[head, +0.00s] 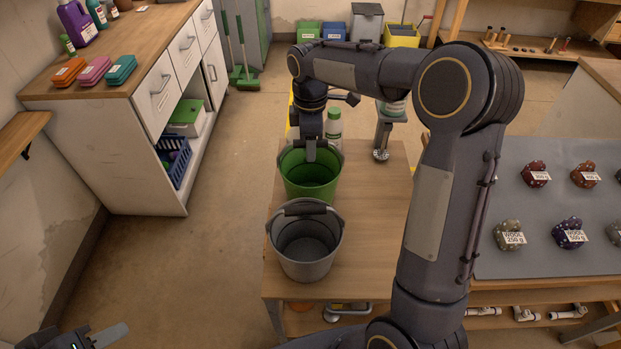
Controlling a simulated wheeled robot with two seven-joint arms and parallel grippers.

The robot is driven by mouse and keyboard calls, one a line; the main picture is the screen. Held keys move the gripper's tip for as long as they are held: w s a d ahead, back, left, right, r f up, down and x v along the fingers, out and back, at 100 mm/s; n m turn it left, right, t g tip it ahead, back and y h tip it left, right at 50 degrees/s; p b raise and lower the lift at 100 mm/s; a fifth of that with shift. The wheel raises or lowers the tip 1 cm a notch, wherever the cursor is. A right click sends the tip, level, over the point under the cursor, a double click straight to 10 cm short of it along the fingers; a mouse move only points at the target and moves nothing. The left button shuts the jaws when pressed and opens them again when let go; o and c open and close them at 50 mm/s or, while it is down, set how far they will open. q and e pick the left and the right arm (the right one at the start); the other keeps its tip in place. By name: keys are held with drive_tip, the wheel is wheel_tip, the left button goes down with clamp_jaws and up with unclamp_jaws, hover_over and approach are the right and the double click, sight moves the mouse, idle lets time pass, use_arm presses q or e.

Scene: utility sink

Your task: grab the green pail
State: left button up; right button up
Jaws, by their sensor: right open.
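The green pail (309,187) stands upright on a small wooden table (381,220), behind a grey pail (306,258). My right arm reaches over the table from the right. Its right gripper (311,152) points down at the green pail's opening, overlapping the far part of the rim in the picture. It is open; whether it touches the pail or its handle I cannot tell. My left gripper (108,335) shows only partly at the bottom left edge, far from the pails; its jaw opening is unclear.
A white bottle with a green cap (333,123) stands just behind the green pail. A drawer cabinet (150,105) stands left. The floor between cabinet and table is clear.

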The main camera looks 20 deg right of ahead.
drive_tip(key=shift+f, duration=0.25)
drive_tip(key=shift+c, duration=0.3)
clamp_jaws()
